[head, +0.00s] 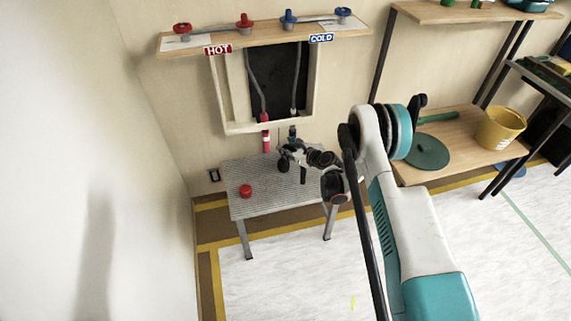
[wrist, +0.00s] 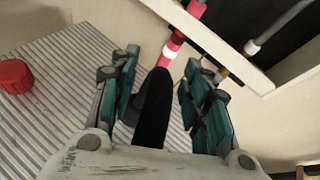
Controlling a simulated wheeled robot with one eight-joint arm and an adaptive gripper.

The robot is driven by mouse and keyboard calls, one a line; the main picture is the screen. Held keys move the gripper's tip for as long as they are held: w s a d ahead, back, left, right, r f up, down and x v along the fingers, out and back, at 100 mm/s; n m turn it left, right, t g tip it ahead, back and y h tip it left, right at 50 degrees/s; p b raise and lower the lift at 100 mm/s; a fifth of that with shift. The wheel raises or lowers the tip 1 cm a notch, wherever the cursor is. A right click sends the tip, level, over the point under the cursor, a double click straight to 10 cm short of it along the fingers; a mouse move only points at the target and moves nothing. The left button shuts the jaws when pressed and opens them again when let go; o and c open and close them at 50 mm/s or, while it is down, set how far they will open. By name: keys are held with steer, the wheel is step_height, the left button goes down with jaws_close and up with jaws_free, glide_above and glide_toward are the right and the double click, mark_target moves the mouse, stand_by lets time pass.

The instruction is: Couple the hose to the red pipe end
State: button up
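A vertical red pipe end (head: 266,141) with a white band hangs below the wall opening. It also shows beyond my fingertips in the wrist view (wrist: 173,46). My gripper (head: 291,158) is over the back part of the small grey table, just right of the pipe end. In the wrist view its teal fingers (wrist: 160,75) stand apart, one on each side of a black rounded, hose-like piece (wrist: 152,108). That piece points toward the red pipe end. I cannot tell whether the fingers press on it or whether it touches the pipe.
A red cap (head: 245,191) stands on the ribbed grey table (head: 240,208). The opening's wooden frame (head: 240,128) lies just above. Shelves with a yellow bucket (head: 500,128) stand right.

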jaws_close()
